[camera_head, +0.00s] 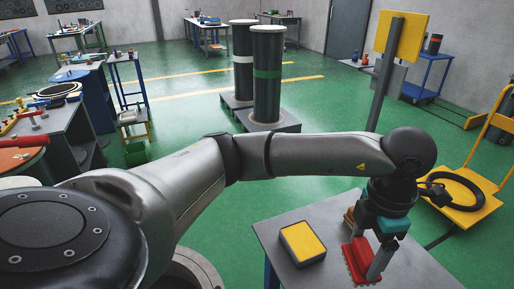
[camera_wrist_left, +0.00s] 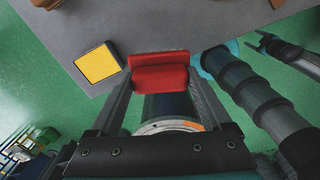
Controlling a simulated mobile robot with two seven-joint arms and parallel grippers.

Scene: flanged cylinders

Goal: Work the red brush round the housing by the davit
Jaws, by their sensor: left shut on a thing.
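My left gripper (camera_head: 368,252) is low over the grey table at the front right. It is shut on the red brush (camera_head: 359,262), which is partly hidden by the fingers. In the left wrist view the red brush (camera_wrist_left: 158,72) lies across between the two fingers, over the table top. I cannot tell whether it touches the table. Two tall dark flanged cylinders stand on dark bases farther off: one with a green band (camera_head: 267,95) and one with a white band (camera_head: 243,78). I see no clear davit, so I cannot tell which housing is beside one.
A yellow-topped block (camera_head: 303,243) lies on the grey table (camera_head: 277,226), left of the brush. A post with a yellow panel (camera_head: 402,37) stands behind. A yellow trolley (camera_head: 462,207) with a black ring is at right. Green floor is open around the cylinders.

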